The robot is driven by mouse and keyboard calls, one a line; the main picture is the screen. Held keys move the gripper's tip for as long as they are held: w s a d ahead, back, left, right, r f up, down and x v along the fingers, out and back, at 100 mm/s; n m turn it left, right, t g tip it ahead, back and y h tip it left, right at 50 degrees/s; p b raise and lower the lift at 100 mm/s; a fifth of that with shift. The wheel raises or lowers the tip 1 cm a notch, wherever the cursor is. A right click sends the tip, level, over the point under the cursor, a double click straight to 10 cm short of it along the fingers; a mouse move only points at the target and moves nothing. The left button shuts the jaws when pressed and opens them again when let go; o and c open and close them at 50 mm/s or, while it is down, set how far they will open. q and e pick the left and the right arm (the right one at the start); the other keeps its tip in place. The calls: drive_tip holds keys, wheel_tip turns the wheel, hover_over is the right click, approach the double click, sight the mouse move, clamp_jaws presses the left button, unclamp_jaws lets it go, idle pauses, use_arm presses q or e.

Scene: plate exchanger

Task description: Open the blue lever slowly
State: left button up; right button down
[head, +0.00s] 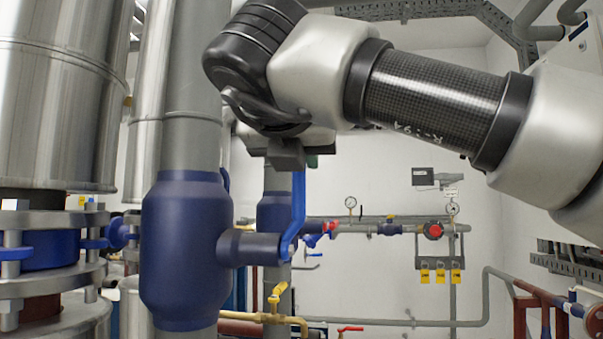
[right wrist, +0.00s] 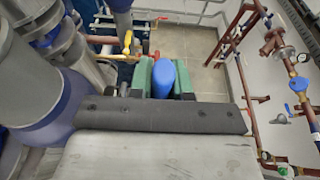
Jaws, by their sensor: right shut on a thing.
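The blue lever (head: 298,205) rises from the stem of the dark blue valve body (head: 185,250) on the vertical grey pipe in the head view. It stands nearly upright, its foot at the stem's right end. My right gripper (head: 287,160) is at the lever's top end and points down over it. In the right wrist view the blue lever (right wrist: 163,78) sits between the two green finger pads of my right gripper (right wrist: 162,80), which is shut on it. The lever's upper tip is hidden by the gripper in the head view. My left gripper is in neither view.
A yellow-handled valve (head: 277,292) on a brass pipe is below the lever. Large metal-clad pipes (head: 60,90) stand at the left. Gauges and a red-knobbed valve (head: 432,231) are on the back wall. The space right of the lever looks clear up to that wall.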

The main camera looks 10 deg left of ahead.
drive_tip(key=shift+a+f, duration=0.15)
drive_tip(key=shift+f, duration=0.1)
drive_tip(key=c, duration=1.3)
unclamp_jaws()
drive_tip(key=shift+o, duration=1.2)
drive_tip(key=shift+s+r, duration=0.15)
drive_tip(key=shift+s+r, duration=0.1)
drive_tip(key=shift+s, duration=0.3)
drive_tip(key=b+v, duration=0.2)
drive_tip(key=v, duration=0.8)
